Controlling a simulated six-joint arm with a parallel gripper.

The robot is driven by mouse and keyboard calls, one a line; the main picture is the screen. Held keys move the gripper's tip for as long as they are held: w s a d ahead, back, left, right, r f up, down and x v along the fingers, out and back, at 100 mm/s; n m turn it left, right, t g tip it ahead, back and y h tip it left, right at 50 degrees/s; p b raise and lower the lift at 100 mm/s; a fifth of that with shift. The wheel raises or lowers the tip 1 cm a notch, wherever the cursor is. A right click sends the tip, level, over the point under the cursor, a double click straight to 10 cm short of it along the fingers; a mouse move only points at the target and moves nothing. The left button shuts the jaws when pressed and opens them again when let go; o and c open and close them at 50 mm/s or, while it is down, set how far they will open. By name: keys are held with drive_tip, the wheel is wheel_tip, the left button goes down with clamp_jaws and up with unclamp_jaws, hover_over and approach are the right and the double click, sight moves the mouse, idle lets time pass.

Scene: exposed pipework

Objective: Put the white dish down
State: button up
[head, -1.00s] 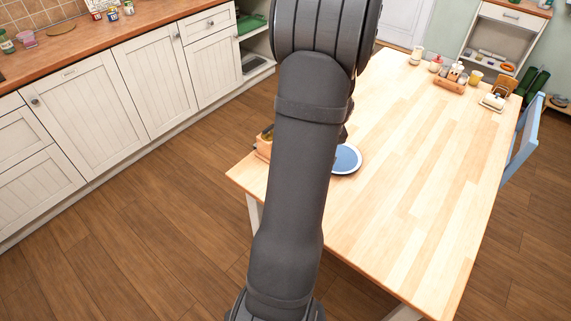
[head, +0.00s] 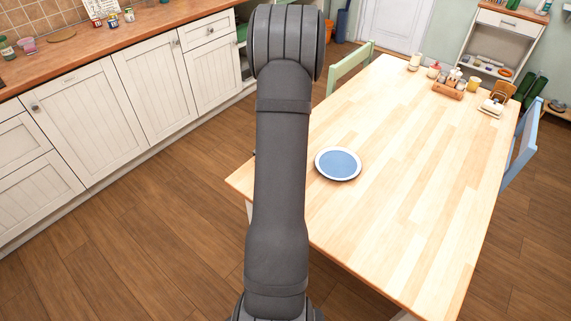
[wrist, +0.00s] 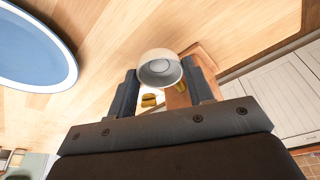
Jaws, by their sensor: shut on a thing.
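The white dish (wrist: 160,55) is small and round and sits between the two fingers of my gripper (wrist: 160,70) in the wrist view. The gripper is shut on it. A round face of the dish with a ring in it is turned to the wrist camera; I cannot tell whether it is the inside or the underside. In the head view my arm hides both the gripper and the dish. I cannot tell the dish's height above the table.
A blue plate with a white rim (head: 338,163) lies on the wooden table (head: 400,190); the plate also shows in the wrist view (wrist: 35,50). Bottles and jars stand at the table's far end. The middle is clear.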

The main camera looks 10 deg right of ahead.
drive_tip(key=shift+f, duration=1.8)
drive_tip(key=shift+f, duration=0.1)
drive_tip(key=o, duration=1)
drive_tip(key=shift+c, duration=0.2)
drive_tip(key=v, duration=1.2)
drive_tip(key=x, duration=1.2)
drive_tip(key=shift+f, duration=0.1)
drive_tip(key=shift+r, duration=0.2)
